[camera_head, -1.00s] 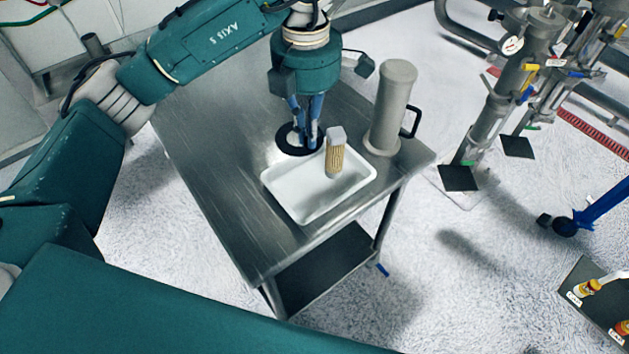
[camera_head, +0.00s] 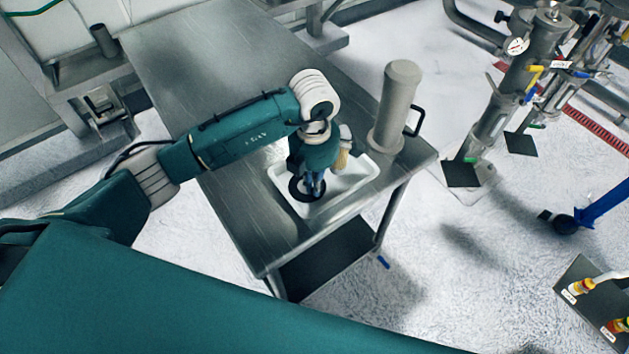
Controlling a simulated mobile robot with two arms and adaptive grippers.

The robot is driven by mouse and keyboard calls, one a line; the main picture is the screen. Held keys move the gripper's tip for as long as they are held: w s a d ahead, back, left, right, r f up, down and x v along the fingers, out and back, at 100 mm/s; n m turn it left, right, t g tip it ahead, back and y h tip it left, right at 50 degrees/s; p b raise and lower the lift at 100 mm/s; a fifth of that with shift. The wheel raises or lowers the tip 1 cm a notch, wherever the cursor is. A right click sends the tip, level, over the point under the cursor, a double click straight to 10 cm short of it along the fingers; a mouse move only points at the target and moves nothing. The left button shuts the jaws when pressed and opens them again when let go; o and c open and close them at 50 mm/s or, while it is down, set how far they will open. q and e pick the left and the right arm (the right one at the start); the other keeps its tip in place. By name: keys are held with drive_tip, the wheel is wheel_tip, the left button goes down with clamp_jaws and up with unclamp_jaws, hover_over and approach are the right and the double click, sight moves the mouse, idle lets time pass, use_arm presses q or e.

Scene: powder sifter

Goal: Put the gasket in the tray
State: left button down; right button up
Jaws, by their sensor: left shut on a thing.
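The black ring-shaped gasket (camera_head: 297,194) is at the near left part of the white tray (camera_head: 333,202), over its left edge. I cannot tell whether it touches the tray or hangs just above it. My left gripper (camera_head: 313,190) points down and is shut on the gasket. The tray lies on the steel table near its front right side. My left wrist hides part of the tray's back. My right gripper is not in view.
A brush-like object (camera_head: 343,158) with tan sides stands in the tray's back part, partly hidden by my wrist. A grey cylinder (camera_head: 393,108) with a black handle stands behind the tray. The steel table (camera_head: 195,75) is clear at left and back.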

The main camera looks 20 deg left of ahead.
use_arm(q)
drive_tip(key=shift+f, duration=0.2)
drive_tip(key=c, duration=1.9)
unclamp_jaws()
